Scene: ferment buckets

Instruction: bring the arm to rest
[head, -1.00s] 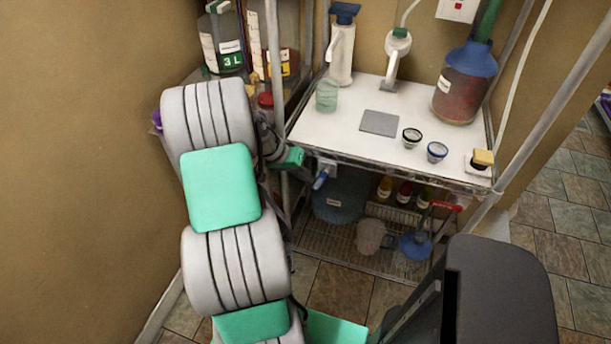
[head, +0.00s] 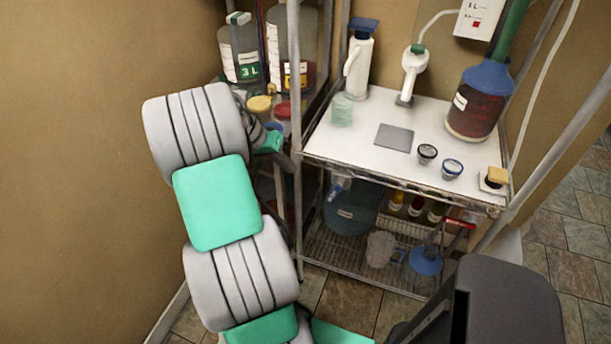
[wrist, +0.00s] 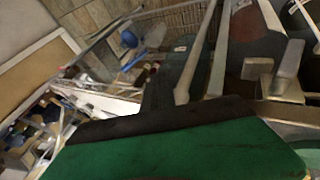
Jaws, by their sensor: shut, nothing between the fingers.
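My arm reaches up the left side of the head view, bent, with grey ribbed joints and green covers. Its far end, with my gripper (head: 271,146), is small and partly hidden behind the arm. It is beside the left post of the metal rack, at about shelf height. In the wrist view, the green and dark body of my gripper (wrist: 180,78) fills the lower part. The jaws are shut with nothing held. The fingertips are hard to make out.
Large jars (head: 240,48) and lidded pots stand behind my arm, close to my gripper. A plain wall (head: 80,180) is at left. Tiled floor (head: 345,300) lies in front.

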